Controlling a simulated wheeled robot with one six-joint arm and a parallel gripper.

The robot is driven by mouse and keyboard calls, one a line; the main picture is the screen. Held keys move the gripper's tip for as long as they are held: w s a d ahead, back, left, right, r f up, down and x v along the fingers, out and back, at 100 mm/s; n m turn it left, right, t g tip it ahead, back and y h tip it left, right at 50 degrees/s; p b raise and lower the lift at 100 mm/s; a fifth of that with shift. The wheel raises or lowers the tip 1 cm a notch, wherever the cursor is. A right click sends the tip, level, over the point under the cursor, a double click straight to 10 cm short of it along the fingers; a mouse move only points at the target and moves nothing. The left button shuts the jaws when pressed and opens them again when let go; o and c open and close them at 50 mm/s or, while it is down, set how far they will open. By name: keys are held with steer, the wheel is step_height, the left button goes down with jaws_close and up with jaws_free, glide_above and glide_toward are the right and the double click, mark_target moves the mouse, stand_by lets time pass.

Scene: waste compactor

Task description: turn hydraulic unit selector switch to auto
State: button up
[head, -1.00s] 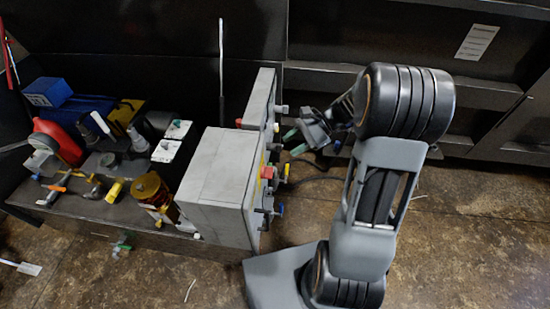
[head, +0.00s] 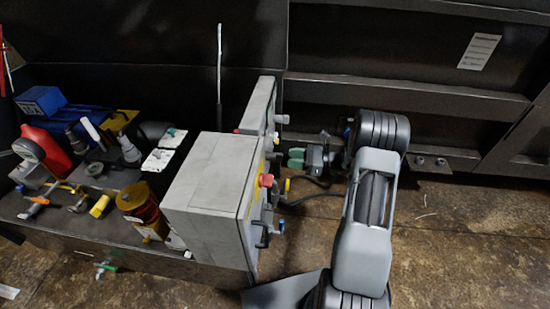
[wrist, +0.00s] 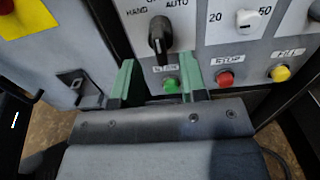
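The black selector switch (wrist: 159,38) shows in the wrist view on a light panel. Labels around it read HAND at left and AUTO at right, with a partly cut-off label at the top. The knob stands roughly upright, between HAND and AUTO. My gripper (wrist: 159,72) is open, its two green fingers just below the knob, one to each side and apart from it. A green button (wrist: 170,85) shows between the fingers. In the head view my gripper (head: 294,158) faces the far grey control box (head: 258,105) from the right; the switch cannot be made out there.
A red button (wrist: 225,78), a yellow button (wrist: 281,72) and a white knob (wrist: 247,18) sit right of the switch. A nearer grey box (head: 205,190) with a red emergency button (head: 265,180) stands close to my gripper. Cables hang behind it.

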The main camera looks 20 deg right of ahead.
mark_target(275, 156)
steer(key=x, duration=0.7)
steer(key=shift+b, duration=0.35)
steer(key=shift+c, duration=0.2)
steer(key=c, duration=0.5)
